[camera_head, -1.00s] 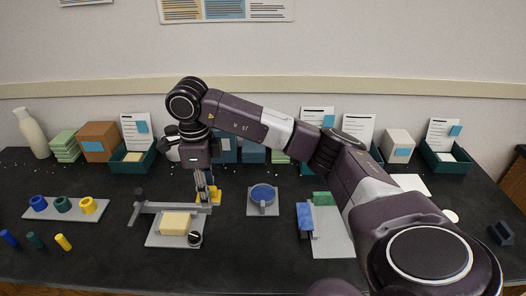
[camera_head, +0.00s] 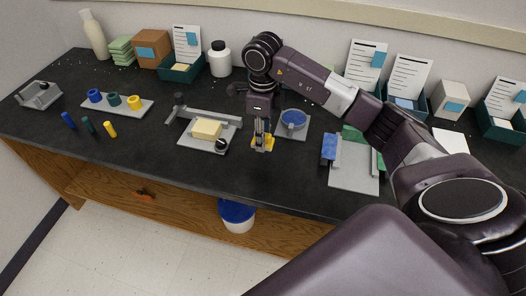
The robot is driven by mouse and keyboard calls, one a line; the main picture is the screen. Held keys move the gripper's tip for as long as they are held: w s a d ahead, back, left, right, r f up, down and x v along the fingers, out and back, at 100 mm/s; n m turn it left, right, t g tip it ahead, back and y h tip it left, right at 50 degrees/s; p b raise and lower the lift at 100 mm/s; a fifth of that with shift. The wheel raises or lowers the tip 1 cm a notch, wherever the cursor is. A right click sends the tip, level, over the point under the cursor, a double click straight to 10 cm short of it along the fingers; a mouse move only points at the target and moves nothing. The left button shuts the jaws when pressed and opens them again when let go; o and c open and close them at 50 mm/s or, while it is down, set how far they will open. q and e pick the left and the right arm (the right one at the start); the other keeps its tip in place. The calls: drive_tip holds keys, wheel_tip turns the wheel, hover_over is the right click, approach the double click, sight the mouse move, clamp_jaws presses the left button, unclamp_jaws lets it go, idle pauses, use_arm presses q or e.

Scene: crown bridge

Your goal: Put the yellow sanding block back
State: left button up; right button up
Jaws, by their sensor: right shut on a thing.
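My right gripper (camera_head: 262,133) points down over the dark bench, between the clamp fixture and the blue round dish. It is shut on a small yellow block (camera_head: 269,143), which looks like the yellow sanding block and is partly hidden by the fingers. I cannot tell whether the block touches the bench. A grey tray (camera_head: 354,178) to the right has a blue block (camera_head: 328,147) at its left edge and a green block (camera_head: 352,133) at its back. My left gripper is out of view.
A grey clamp fixture (camera_head: 190,139) holding a cream block (camera_head: 207,129) stands just left of the gripper. The blue dish (camera_head: 293,119) is close on the right. Colored rings (camera_head: 115,100) and pegs (camera_head: 88,125) lie farther left. Bare bench lies in front of the gripper.

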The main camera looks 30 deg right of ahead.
sight(263, 161)
wheel_tip(263, 161, down, 3)
drive_tip(key=shift+w+f, duration=0.1)
wheel_tip(263, 161, down, 4)
drive_tip(key=shift+f+p, duration=0.1)
drive_tip(key=shift+p, duration=0.35)
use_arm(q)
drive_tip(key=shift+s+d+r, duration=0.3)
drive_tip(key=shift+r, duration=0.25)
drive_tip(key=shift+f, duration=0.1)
use_arm(e)
drive_tip(key=shift+f, duration=0.1)
drive_tip(key=o, duration=1)
